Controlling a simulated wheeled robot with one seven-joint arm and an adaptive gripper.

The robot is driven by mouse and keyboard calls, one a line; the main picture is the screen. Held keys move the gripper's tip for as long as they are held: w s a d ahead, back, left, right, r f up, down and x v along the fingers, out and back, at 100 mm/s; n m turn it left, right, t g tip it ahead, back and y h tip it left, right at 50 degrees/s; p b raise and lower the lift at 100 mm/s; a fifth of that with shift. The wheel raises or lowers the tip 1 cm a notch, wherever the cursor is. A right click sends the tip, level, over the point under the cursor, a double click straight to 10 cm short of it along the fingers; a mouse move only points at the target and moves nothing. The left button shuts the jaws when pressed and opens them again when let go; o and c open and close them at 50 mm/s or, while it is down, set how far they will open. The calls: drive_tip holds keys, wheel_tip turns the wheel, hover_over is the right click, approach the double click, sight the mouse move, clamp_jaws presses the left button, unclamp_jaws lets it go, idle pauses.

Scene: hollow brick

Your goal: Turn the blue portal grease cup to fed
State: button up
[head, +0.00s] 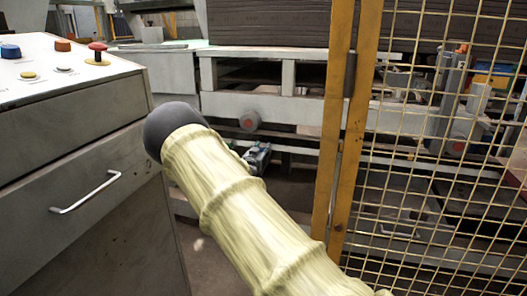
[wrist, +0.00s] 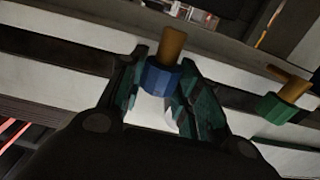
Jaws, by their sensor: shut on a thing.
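The blue grease cup (wrist: 160,79) shows in the wrist view, a faceted blue cap with a brass-brown stem or handle above it. My gripper (wrist: 164,66) has its dark green fingers on both sides of the blue cap and is shut on it. In the head view my gripper (head: 258,157) is small and partly hidden behind my arm, in front of the machine frame. The blue cup cannot be made out clearly there. I cannot tell which setting the cup is at.
A green cup (wrist: 277,108) with a similar brass stem sits to the right in the wrist view. In the head view, a grey control cabinet (head: 85,185) stands left. A yellow post (head: 345,130) and mesh fence (head: 440,180) stand close on the right.

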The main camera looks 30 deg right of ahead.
drive_tip(key=shift+w+a+m+g+h+p, duration=0.15)
drive_tip(key=shift+m+g+h+p, duration=0.6)
drive_tip(key=shift+m+g, duration=0.8)
drive_tip(key=shift+w+a+m+g+h+p, duration=0.1)
drive_tip(key=shift+w+m+g+h+p, duration=0.15)
drive_tip(key=shift+m+g+h, duration=1.25)
drive_tip(key=shift+w+f+m+g, duration=0.1)
drive_tip(key=shift+m+g, duration=0.4)
drive_tip(key=shift+g, duration=0.8)
drive_tip(key=shift+m+g, duration=0.45)
drive_tip(key=shift+g, duration=0.8)
drive_tip(key=shift+m+g+b, duration=0.4)
drive_tip(key=shift+g+b, duration=0.05)
drive_tip(key=shift+g, duration=0.25)
drive_tip(key=shift+r+g, duration=0.2)
drive_tip(key=shift+g, duration=0.1)
drive_tip(key=o, duration=1)
drive_tip(key=shift+w, duration=0.1)
drive_tip(key=w+a, duration=0.1)
drive_tip(key=a, duration=1)
drive_tip(key=shift+a, duration=0.4)
